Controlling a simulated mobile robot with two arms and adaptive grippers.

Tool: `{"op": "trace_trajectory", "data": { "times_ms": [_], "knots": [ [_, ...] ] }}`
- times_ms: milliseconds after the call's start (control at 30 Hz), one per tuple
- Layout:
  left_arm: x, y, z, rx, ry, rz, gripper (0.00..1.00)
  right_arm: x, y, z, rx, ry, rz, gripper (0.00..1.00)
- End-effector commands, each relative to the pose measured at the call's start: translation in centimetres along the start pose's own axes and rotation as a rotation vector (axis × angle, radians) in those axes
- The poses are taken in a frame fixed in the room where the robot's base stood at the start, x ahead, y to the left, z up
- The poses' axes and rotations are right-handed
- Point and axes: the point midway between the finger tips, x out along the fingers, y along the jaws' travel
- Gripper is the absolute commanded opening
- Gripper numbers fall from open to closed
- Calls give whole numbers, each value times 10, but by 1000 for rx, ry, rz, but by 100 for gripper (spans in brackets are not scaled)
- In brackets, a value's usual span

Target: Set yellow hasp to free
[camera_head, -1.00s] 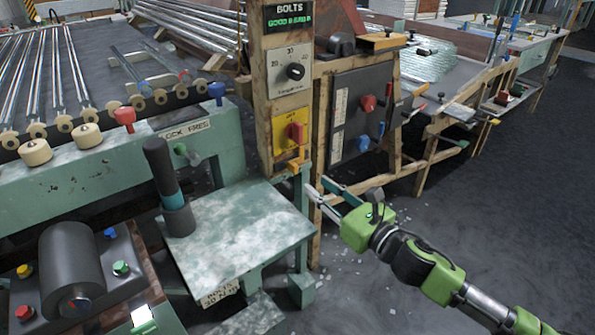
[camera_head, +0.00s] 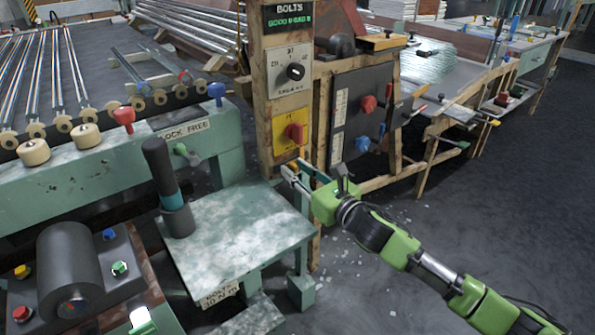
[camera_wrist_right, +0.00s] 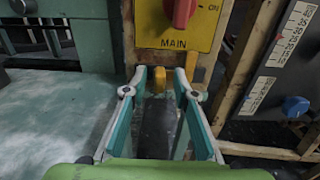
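The yellow hasp (camera_wrist_right: 158,77) is a small orange-yellow tab below the yellow MAIN switch plate in the right wrist view. In the head view it is mostly hidden behind the fingertips of my right gripper (camera_head: 292,167). In the right wrist view my right gripper (camera_wrist_right: 160,80) is open, one finger on each side of the hasp, with visible gaps; I cannot tell whether either finger touches it. The red switch knob (camera_wrist_right: 181,12) sits above the hasp on the yellow plate (camera_wrist_right: 152,32). My left gripper is not in view.
A wooden post carries the dial panel (camera_head: 290,68) above the switch. A mottled green table (camera_head: 235,230) stands left of my right gripper. A dark panel (camera_head: 358,110) with red and blue knobs stands to the right. A LOCK FREE label (camera_head: 185,130) is on the green machine.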

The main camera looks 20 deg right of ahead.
Motion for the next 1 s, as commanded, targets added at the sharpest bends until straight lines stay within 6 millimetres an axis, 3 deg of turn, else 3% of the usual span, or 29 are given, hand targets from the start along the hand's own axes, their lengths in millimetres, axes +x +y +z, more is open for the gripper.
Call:
{"op": "trace_trajectory", "data": {
  "times_ms": [33,100,133,333,600,867,900,933,1000],
  "knots": [
    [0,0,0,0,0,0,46,0,0,0,0,0,0,21],
    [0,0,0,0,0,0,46,0,0,0,0,0,0,3],
    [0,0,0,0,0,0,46,0,0,0,0,0,0,0],
    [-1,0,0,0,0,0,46,0,2,0,0,0,1,0],
    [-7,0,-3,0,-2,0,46,0,29,1,1,0,3,0],
    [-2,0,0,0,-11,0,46,-1,31,-1,2,0,6,0],
    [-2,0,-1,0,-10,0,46,-1,31,-1,2,0,7,14],
    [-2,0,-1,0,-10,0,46,-1,32,-1,2,0,7,22],
    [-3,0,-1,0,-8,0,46,-1,31,-1,2,0,6,26]
  ]
}}
